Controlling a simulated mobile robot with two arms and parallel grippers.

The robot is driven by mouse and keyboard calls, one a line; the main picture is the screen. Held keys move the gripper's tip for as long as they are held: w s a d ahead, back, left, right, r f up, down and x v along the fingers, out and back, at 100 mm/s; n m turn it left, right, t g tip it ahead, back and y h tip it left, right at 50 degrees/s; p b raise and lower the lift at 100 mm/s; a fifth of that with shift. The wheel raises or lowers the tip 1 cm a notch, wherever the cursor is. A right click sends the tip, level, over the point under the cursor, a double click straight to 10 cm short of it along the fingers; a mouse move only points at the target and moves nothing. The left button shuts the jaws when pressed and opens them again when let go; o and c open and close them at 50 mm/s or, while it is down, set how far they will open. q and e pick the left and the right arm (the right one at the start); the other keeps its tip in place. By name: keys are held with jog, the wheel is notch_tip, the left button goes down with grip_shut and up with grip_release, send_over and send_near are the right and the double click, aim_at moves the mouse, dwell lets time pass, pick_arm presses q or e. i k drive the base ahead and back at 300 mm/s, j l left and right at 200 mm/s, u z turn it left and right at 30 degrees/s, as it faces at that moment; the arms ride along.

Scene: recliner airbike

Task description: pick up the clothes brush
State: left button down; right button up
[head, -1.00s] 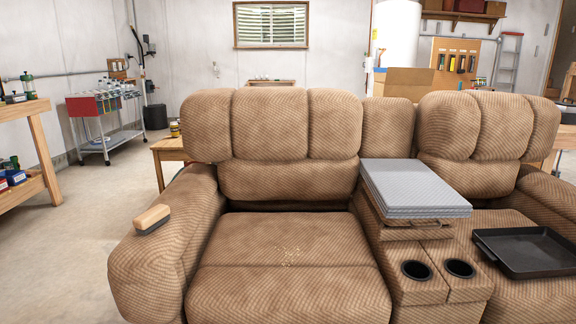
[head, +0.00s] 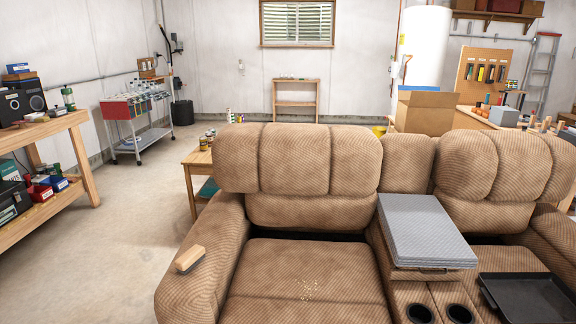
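The clothes brush (head: 189,258) has a light wooden back and a dark bristle side. It lies on top of the left armrest of the brown recliner sofa (head: 312,266), toward the armrest's front. Neither of my grippers shows in the head view.
Crumbs (head: 308,288) lie on the left seat. A grey folded pad (head: 424,230) rests on the centre console, and a black tray (head: 530,297) on the right seat. A side table (head: 196,168) stands behind the left armrest. The floor (head: 120,235) left of the sofa is clear.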

aim_at(189, 260)
jog(key=i+j+z, duration=0.1)
jog(key=j+z, duration=0.2)
jog(key=z, duration=0.15)
jog(key=i+j+z, duration=0.1)
jog(key=j+z, duration=0.55)
jog(key=z, duration=0.2)
